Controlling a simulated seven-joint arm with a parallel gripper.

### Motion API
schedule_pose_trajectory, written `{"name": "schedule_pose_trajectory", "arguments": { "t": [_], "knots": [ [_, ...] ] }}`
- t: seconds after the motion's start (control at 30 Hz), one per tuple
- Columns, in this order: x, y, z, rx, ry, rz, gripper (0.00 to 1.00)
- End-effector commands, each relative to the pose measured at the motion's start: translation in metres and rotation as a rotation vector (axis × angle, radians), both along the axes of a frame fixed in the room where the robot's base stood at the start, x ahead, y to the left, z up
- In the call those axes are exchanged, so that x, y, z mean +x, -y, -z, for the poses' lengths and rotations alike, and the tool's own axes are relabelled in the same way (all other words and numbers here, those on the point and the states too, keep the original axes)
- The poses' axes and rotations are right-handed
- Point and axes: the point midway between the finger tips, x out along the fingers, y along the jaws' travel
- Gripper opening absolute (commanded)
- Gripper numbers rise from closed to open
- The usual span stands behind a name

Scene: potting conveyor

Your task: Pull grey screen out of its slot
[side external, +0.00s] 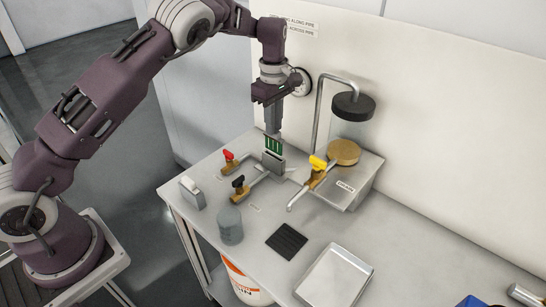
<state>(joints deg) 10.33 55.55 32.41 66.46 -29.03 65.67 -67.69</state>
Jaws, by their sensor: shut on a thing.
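My gripper (273,134) points straight down over the pipe fitting at the back of the bench, with its jaws shut on the grey screen. The screen is small and mostly hidden by the fingers, so its outline is hard to make out. Just below the fingertips is a green, dark-striped part (273,145) at the top of a grey slotted housing (273,162). I cannot tell how much of the screen is still inside the slot.
Red-handled (229,157), black-handled (239,183) and yellow-handled (318,163) valves stand close around the housing.

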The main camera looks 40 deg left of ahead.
Motion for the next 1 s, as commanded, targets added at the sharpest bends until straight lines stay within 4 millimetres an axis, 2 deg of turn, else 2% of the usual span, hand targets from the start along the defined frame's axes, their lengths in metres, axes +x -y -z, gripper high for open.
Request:
{"name": "schedule_pose_trajectory", "arguments": {
  "t": [0.43,0.8,1.0],
  "knots": [
    [0.0,0.0,-0.004,0.0,0.002,0.0,0.0],
    [0.0,0.0,-0.026,0.001,0.001,-0.001,0.0],
    [0.0,0.0,-0.031,0.0,0.001,0.0,0.0]
  ]
}}
